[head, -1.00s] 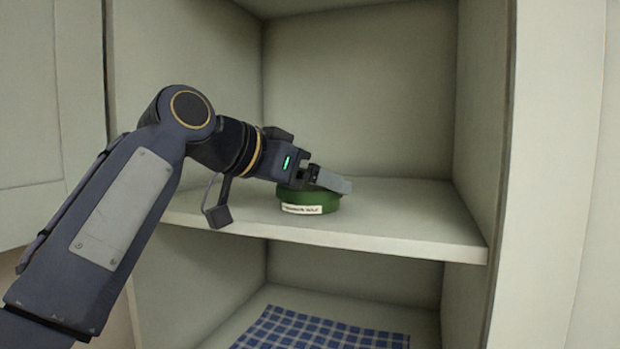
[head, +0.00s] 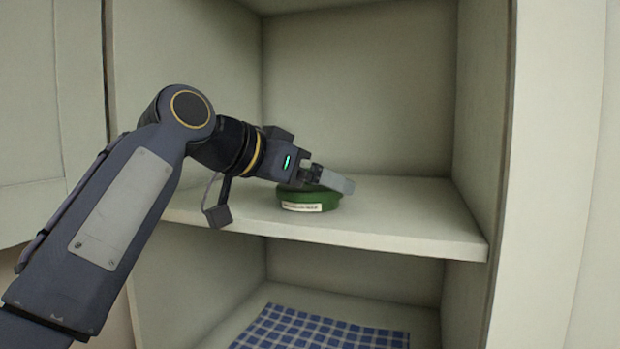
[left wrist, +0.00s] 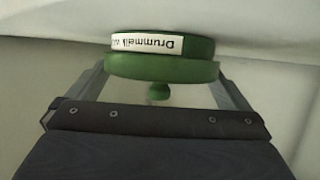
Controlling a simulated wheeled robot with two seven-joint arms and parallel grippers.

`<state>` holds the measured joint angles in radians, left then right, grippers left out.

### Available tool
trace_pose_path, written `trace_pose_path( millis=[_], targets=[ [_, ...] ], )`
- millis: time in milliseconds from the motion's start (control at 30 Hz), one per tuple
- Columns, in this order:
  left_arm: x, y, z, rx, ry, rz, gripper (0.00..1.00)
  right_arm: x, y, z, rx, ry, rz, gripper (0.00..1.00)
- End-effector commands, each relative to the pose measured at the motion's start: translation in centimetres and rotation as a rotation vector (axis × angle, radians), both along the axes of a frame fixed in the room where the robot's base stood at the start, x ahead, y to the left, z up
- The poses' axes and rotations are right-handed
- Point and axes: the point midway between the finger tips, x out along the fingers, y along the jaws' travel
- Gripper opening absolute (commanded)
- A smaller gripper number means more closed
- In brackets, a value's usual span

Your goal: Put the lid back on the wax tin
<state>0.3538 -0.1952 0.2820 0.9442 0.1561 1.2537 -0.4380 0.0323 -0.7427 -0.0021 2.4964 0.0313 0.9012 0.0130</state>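The wax tin (head: 312,204) is a low, round green tin with a white label, standing on the cupboard's upper shelf. In the left wrist view the tin (left wrist: 190,47) appears upside down with its label. The green lid (left wrist: 160,68), with a small round knob (left wrist: 158,92), lies against the tin's top; I cannot tell whether it is fully seated. My left gripper (head: 330,183) is over the tin, its fingers on both sides of the lid and seemingly touching its rim. In the head view the gripper hides most of the lid. My right gripper is not in view.
The shelf (head: 410,215) is bare to the right of the tin and behind it. Cupboard walls close it in at left, back and right (head: 480,120). A blue checked cloth (head: 320,328) lies in the compartment below.

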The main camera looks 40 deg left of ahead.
Motion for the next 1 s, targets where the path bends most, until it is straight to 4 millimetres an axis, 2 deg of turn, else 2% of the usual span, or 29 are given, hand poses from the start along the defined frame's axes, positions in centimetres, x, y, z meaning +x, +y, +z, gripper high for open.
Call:
trace_pose_path(
  millis=[233, 500, 700, 1000],
  targets=[
    [-0.6, 0.1, 0.3, 0.000, -0.001, 0.001, 1.00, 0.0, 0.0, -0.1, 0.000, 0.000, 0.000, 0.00],
    [-4.7, 1.0, 2.0, 0.000, -0.005, 0.001, 1.00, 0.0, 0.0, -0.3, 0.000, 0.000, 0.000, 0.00],
    [-6.7, 1.5, 2.8, 0.000, -0.001, 0.000, 1.00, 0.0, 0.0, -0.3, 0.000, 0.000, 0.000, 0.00],
    [-7.1, 1.6, 3.0, 0.000, 0.000, 0.000, 1.00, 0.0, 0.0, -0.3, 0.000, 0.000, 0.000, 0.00]
  ],
)
